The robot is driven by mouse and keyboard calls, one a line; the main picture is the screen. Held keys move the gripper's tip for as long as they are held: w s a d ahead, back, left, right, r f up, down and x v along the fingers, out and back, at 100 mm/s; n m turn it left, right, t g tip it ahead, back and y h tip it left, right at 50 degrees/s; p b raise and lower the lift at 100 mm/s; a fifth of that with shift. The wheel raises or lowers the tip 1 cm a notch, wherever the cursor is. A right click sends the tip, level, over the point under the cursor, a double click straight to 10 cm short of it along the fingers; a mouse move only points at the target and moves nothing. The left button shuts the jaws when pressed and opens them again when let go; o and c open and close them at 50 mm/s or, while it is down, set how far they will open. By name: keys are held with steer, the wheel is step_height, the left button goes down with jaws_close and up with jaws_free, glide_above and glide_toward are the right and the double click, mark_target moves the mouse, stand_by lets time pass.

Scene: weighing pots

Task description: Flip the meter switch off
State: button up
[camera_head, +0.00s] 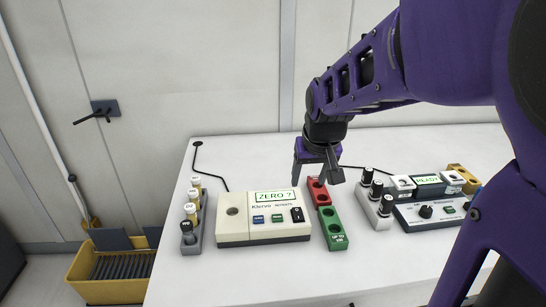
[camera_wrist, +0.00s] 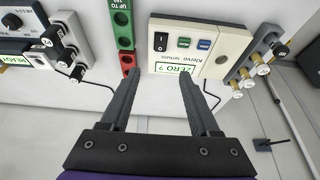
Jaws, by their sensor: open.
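The cream Klervo meter (camera_head: 262,217) stands on the white table, its green-edged display reading "ZERO ?". Its black rocker switch (camera_head: 297,214) is at the right end of its front panel, beside small blue and green buttons. I cannot tell which way the rocker is tipped. My gripper (camera_head: 318,172) is open and empty, above and behind the right end of the meter. In the wrist view, the meter (camera_wrist: 228,50) is upside down, and the switch (camera_wrist: 160,42) lies just beyond my open fingertips (camera_wrist: 160,73), apart from them.
A red and green holed block (camera_head: 333,228) stands close right of the meter. A grey rack of small pots (camera_head: 190,229) is at the left. Black-capped pots (camera_head: 385,206) and a second device with a "READY" display (camera_head: 427,180) are at the right. The front table is clear.

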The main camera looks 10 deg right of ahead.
mark_target(298, 214)
steer(key=b+x, duration=0.2)
steer(key=x, duration=1.5)
steer(key=shift+f+b, duration=0.25)
steer(key=shift+b, duration=0.05)
jaws_close()
